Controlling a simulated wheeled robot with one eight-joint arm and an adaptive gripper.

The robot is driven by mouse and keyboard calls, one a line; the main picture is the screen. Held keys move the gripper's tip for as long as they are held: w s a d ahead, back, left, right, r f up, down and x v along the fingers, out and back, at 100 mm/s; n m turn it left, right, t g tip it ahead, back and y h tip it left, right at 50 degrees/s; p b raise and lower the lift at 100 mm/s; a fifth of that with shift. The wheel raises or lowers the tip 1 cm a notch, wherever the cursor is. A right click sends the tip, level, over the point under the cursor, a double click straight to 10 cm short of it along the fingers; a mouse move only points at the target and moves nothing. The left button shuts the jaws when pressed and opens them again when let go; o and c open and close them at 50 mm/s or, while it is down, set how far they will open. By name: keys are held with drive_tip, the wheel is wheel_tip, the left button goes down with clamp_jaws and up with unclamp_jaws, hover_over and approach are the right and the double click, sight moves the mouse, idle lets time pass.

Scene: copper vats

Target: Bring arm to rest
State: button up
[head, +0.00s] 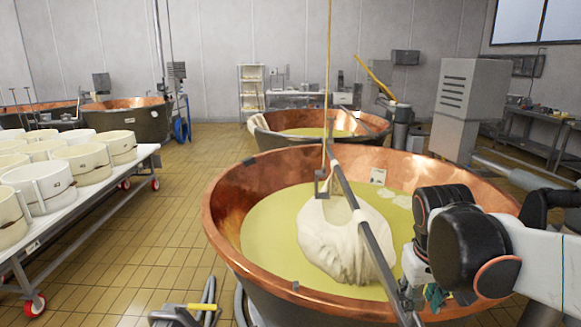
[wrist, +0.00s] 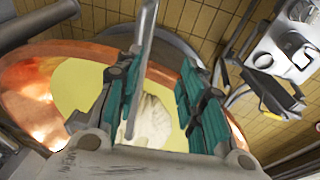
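My arm (head: 465,245) reaches in from the right over the rim of the near copper vat (head: 225,215). My gripper (wrist: 164,65) shows in the wrist view with its two teal-padded fingers well apart and nothing held between them. In the head view, only a bit of teal shows low behind the arm, and the fingertips are mostly hidden. A white cloth bundle (head: 335,245) hangs in the yellow liquid (head: 270,225) from a cord (head: 328,90). A grey bar (head: 362,222) crosses the vat. In the wrist view, the bar (wrist: 146,35) appears between the fingers, seemingly beyond them.
A white wheeled table (head: 85,205) with several round white moulds (head: 85,162) stands at the left. A second copper vat (head: 320,133) is behind the near one. A grey cabinet (head: 470,95) stands at the back right.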

drive_tip(key=s+a+t+y, duration=0.1)
drive_tip(key=s+a+t, duration=0.3)
drive_tip(key=s, duration=0.6)
drive_tip(key=shift+a+r+t+y, duration=0.15)
drive_tip(key=shift+a+t+y, duration=0.25)
drive_tip(key=shift+a, duration=0.9)
drive_tip(key=shift+d, duration=0.15)
